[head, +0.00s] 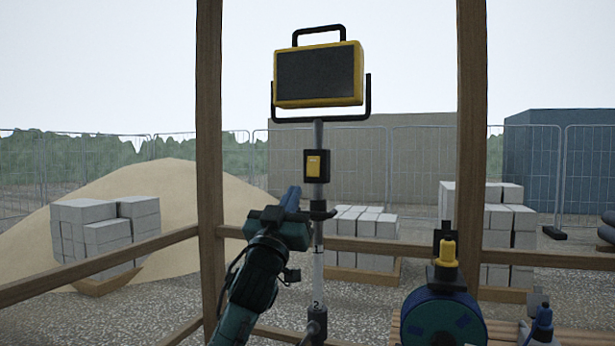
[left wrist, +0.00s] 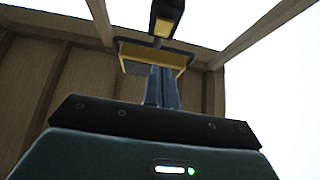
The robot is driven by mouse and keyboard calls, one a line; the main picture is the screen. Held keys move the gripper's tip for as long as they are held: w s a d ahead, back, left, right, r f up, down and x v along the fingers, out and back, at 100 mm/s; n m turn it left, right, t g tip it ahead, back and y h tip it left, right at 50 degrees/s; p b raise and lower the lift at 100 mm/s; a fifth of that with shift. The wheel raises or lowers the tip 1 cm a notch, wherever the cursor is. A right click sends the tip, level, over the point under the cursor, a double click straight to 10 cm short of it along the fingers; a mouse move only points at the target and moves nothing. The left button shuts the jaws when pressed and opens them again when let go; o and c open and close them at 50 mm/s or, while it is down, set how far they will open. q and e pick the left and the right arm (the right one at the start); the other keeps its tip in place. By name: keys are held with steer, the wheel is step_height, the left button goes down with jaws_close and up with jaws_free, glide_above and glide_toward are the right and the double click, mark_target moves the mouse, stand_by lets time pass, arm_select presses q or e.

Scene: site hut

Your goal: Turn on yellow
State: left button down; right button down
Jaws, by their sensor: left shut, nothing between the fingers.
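A yellow work lamp (head: 318,76) with a dark front panel and a black carry handle stands on a grey pole (head: 318,255). On the pole below it is a black switch box (head: 324,178) with a yellow rocker (head: 313,166). My left gripper (head: 292,196) is shut and empty, just left of and below the switch box, pointing up. In the left wrist view its closed fingers (left wrist: 162,88) point toward the yellow lamp (left wrist: 150,54), with the black switch box (left wrist: 169,10) and its yellow rocker (left wrist: 164,27) above them. I see no contact with the switch. My right gripper is not in view.
Wooden posts (head: 210,150) and (head: 471,130) flank the pole, with low rails between. Block stacks, sand and fencing lie beyond.

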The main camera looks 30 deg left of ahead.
mark_target(312, 169)
arm_select(q)
steer(key=w+r, duration=0.1)
steer(key=w, duration=0.1)
steer(key=w+a+r+p, duration=0.1)
steer(key=w, duration=0.2)
steer(key=w+a+r, duration=0.1)
steer(key=w, duration=0.2)
steer(key=shift+p, duration=0.3)
steer(key=shift+w, duration=0.35)
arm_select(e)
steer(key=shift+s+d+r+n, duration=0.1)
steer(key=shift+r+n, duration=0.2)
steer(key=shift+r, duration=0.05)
arm_select(q)
steer(key=b, duration=0.1)
steer(key=f+b, duration=0.1)
steer(key=b, duration=0.1)
steer(key=shift+w+a+t, duration=0.15)
steer(key=shift+w+t, duration=0.05)
steer(key=shift+t, duration=0.1)
steer(key=shift+w+r, duration=0.15)
steer(key=shift+r, duration=0.2)
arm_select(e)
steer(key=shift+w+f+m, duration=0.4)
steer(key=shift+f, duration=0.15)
